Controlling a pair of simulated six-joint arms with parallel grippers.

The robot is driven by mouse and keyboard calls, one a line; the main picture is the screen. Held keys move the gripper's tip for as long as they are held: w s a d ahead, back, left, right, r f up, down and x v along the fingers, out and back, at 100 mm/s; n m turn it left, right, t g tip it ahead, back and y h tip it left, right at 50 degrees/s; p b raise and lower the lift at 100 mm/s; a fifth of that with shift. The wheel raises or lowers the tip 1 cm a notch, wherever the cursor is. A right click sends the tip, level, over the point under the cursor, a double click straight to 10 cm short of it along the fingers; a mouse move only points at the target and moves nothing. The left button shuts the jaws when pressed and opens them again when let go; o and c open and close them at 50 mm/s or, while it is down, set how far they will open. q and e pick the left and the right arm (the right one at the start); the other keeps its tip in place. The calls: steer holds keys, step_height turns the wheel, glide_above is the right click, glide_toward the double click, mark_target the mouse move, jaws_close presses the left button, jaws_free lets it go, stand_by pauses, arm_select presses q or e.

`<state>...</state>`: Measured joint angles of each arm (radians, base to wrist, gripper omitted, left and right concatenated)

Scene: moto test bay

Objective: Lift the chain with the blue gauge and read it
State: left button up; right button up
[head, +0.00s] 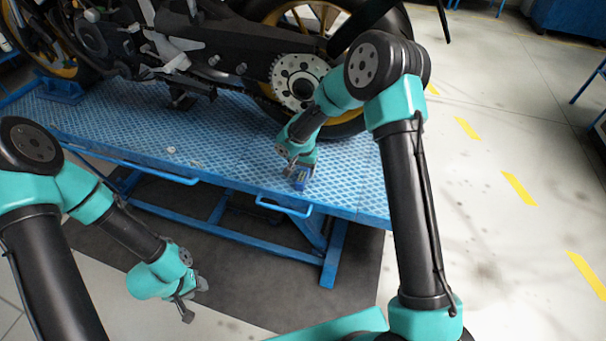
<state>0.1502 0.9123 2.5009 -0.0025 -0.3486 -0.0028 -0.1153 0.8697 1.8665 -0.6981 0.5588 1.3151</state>
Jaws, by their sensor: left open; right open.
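The motorcycle's large rear sprocket (297,80) shows beside the rear wheel. The chain is dark and hard to make out against the swingarm and wheel. A small blue object (300,180), which looks like the gauge, is on the blue lift table near its front edge. My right gripper (299,168) is open right at it, pointing down; I cannot tell whether the fingers are around it or just above it. My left gripper (190,304) is open and empty, low in front of the table, away from the motorcycle. No reading on the gauge can be seen.
The blue patterned lift table (230,150) carries the motorcycle (180,45). Its front edge has blue handle loops (285,208), close to my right gripper. Small pale bits lie on the deck left of the gauge. Open floor with yellow dashes (518,187) lies at right.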

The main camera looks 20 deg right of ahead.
mark_target(303, 173)
step_height(303, 173, up, 14)
steer(key=shift+f, duration=0.25)
stand_by(0.5)
